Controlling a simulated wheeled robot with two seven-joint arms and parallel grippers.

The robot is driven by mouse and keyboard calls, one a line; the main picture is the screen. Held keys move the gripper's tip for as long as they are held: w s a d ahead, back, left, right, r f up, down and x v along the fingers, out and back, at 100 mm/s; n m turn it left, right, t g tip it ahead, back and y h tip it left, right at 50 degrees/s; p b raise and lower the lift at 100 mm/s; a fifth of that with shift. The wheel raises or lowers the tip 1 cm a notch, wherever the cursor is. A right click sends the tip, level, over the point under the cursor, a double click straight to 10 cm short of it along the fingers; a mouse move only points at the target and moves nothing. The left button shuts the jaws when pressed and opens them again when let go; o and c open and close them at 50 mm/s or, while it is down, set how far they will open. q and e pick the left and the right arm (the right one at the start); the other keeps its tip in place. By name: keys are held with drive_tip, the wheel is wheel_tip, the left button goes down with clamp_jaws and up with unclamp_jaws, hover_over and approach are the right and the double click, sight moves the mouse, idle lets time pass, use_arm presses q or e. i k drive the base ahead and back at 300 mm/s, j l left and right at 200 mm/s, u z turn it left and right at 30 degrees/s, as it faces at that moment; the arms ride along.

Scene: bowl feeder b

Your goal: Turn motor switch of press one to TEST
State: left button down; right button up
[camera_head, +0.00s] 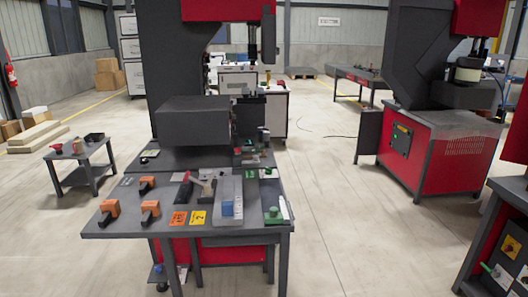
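Neither of my grippers shows in the head view. A large grey and red press (194,122) stands in the middle behind a grey work table. A second press (432,85) stands farther back on the right, on a red cabinet (452,160) with a small black control panel (401,139). At the right edge, a partly cut-off dark and red machine (490,222) carries a yellow plate with a red knob (512,247) and a pale panel with small controls (502,279). I cannot tell which press is press one, and no TEST label is readable.
The work table (255,228) holds several orange-handled parts (150,208), number cards (198,217) and small blocks. A low side table (80,183) stands at the left. Open concrete floor (345,225) lies between the work table and the right-hand machines.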

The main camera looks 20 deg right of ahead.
sight(509, 249)
drive_tip(key=l+z, duration=0.15)
drive_tip(key=l, duration=0.6)
drive_tip(key=i+l+z, duration=0.1)
drive_tip(key=l, duration=0.6)
drive_tip(key=l+z, duration=0.55)
drive_tip(key=z, duration=0.25)
drive_tip(key=i+l+z, duration=0.1)
drive_tip(key=z, duration=0.35)
drive_tip(key=i+l+z, duration=0.1)
drive_tip(key=l+z, duration=0.2)
drive_tip(key=z, duration=0.15)
